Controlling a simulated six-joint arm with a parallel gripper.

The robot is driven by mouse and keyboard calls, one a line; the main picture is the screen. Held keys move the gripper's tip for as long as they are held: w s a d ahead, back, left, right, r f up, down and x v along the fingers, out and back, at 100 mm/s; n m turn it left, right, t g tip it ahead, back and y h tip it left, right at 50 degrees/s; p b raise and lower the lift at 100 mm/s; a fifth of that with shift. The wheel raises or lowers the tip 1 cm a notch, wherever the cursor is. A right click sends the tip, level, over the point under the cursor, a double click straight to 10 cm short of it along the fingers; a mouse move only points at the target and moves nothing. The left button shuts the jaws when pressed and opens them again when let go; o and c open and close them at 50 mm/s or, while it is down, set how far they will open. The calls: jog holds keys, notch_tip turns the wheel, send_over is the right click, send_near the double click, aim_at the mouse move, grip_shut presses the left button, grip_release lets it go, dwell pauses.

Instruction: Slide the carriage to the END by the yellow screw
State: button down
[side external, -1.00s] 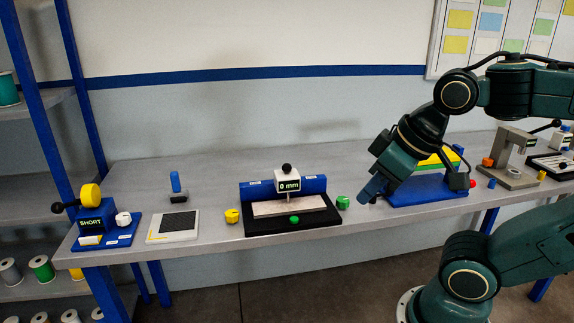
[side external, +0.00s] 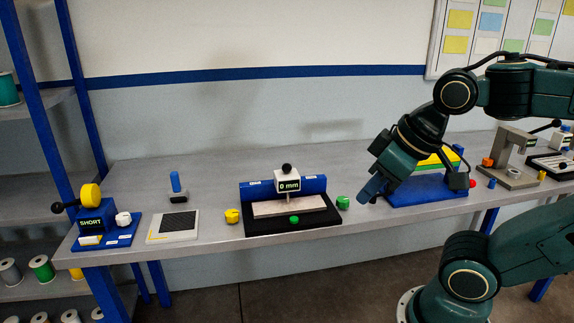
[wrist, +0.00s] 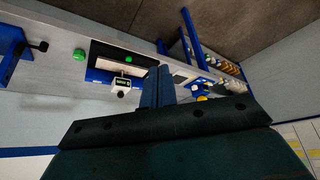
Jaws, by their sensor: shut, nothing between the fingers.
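The carriage (side external: 287,181) is a white block with a black knob and a display reading 0 mm. It sits near the middle of a blue rail (side external: 315,185) above a pale strip (side external: 265,209) on a black base. The yellow screw (side external: 232,215) is on the bench just left of the base, apart from it. My gripper (side external: 368,192) is shut and empty, above the bench right of the base and away from the carriage. In the wrist view the carriage (wrist: 121,87) lies left of my fingers (wrist: 158,85), which seem to hide the yellow screw.
A green screw (side external: 342,202) stands right of the base. A blue fixture with yellow and green blocks (side external: 430,190) is behind my gripper. Left are a dark-topped pad (side external: 178,222), a blue-handled tool (side external: 176,183) and a blue device marked SHORT (side external: 92,222).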

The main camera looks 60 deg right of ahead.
jog(key=c, duration=1.5)
grip_release()
jog(key=shift+w+r, duration=0.1)
jog(key=o, duration=0.4)
jog(key=shift+w+d+r, duration=0.1)
jog(key=shift+w+r, duration=0.05)
jog(key=shift+w, duration=0.05)
jog(key=w+d+r+m+g, duration=0.1)
jog(key=w+d+r+g, duration=0.15)
jog(key=w+r, duration=0.5)
jog(key=m+g, duration=0.3)
jog(key=m, duration=0.1)
send_over(287, 175)
notch_tip(287, 175, down, 6)
jog(key=shift+w+d+f, duration=0.2)
jog(key=shift+w+d, duration=0.1)
jog(key=shift+d, duration=0.15)
jog(key=shift+f, duration=0.15)
notch_tip(287, 175, down, 14)
jog(key=shift+r, duration=0.25)
